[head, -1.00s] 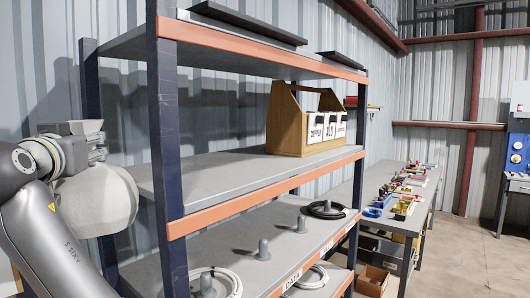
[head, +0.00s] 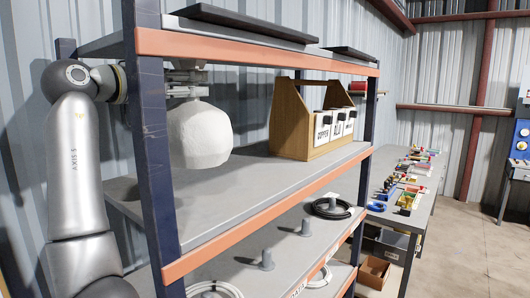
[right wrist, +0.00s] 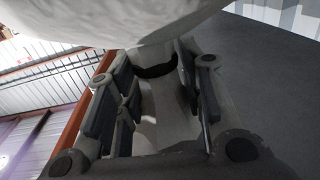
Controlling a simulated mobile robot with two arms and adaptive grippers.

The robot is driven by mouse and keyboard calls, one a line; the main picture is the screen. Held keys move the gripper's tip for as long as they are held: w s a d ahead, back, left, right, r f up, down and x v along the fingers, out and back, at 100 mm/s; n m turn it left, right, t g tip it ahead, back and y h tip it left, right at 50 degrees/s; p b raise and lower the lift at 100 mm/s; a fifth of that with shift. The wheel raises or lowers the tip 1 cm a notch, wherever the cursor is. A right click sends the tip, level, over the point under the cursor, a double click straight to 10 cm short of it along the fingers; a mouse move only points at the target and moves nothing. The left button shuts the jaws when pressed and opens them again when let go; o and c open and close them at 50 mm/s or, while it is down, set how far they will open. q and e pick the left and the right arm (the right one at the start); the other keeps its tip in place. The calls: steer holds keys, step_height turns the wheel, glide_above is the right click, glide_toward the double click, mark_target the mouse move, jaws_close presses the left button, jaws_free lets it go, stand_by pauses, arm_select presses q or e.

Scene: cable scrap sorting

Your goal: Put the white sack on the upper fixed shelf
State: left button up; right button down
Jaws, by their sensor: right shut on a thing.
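The white sack (head: 199,135) hangs from my right gripper (head: 187,90) inside the rack bay that holds the wooden caddy. The gripper is shut on the top of the sack and is partly hidden by the orange beam above. The sack hangs over the left part of the grey shelf board (head: 222,203); a gap seems to show below it, though its exact height is hard to tell. In the right wrist view the sack (right wrist: 110,22) fills the upper part, beside the gripper fingers (right wrist: 155,85). My left gripper is not in view.
The wooden caddy (head: 288,118) with labelled bins stands at the shelf's right end. A blue post (head: 150,140) and the orange beam (head: 250,50) border the bay. The board between sack and caddy is clear.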

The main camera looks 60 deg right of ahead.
mark_target(192, 103)
steer(key=shift+s+d+r, duration=0.1)
steer(key=shift+d+r, duration=0.15)
steer(key=shift+d, duration=0.2)
steer(key=shift+d+f, duration=0.2)
steer(key=f+p, duration=0.1)
steer(key=f, duration=0.1)
steer(key=a+f, duration=0.1)
steer(key=f, duration=0.1)
steer(key=shift+s+f+p, duration=0.1)
steer(key=shift+f+p, duration=0.05)
steer(key=shift+p, duration=0.25)
steer(key=shift+f, duration=0.3)
steer(key=shift+d+f, duration=0.15)
steer(key=shift+f, duration=0.1)
steer(key=shift+f+p, duration=0.85)
steer(key=shift+f, duration=1.1)
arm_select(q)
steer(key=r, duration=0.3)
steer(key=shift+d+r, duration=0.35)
arm_select(e)
steer(key=shift+f, duration=0.1)
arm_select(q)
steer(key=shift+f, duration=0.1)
arm_select(e)
steer(key=shift+f, duration=0.1)
